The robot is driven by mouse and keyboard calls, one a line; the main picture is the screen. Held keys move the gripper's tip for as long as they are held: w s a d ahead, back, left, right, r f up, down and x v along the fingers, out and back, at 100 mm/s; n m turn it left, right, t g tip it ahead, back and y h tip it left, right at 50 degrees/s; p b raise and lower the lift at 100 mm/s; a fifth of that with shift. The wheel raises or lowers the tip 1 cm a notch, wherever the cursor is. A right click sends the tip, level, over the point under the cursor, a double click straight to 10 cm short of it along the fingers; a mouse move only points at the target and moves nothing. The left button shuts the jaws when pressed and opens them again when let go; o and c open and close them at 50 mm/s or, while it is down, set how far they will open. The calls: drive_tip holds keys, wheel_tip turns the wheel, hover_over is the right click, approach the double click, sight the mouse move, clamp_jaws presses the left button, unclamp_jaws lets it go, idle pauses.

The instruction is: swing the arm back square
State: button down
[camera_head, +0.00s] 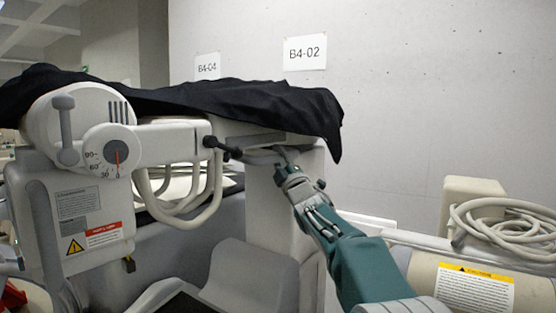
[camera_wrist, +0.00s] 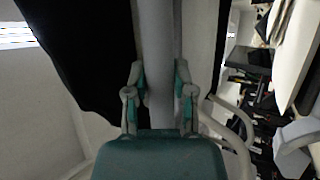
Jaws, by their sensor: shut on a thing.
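The covered cart's pale grey arm (camera_head: 168,143) reaches right from a round pivot housing. A black-ended handle (camera_head: 222,147) sticks out near the arm's right end. My gripper (camera_head: 284,168) is at the far end of the arm, below the black cover's edge. In the wrist view its fingers (camera_wrist: 159,97) are closed on both sides of a grey bar (camera_wrist: 160,55). The contact itself is small and partly hidden in the head view.
A black cover (camera_head: 240,103) drapes over the cart top and hangs down at the right. Cable loops (camera_head: 180,205) hang below the arm. Another cart with coiled hose (camera_head: 500,225) stands at right. The wall (camera_head: 420,90) behind carries paper signs.

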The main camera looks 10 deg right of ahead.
drive_tip(key=shift+s+d+f+y, duration=0.15)
drive_tip(key=shift+d+y, duration=0.15)
drive_tip(key=shift+d, duration=0.6)
drive_tip(key=shift+s+d+r+y, duration=0.15)
drive_tip(key=shift+d+y, duration=0.15)
drive_tip(key=shift+d, duration=0.55)
drive_tip(key=shift+c, duration=2.2)
unclamp_jaws()
drive_tip(key=shift+d, duration=0.25)
drive_tip(key=v, duration=1.2)
drive_tip(key=shift+a+n, duration=0.3)
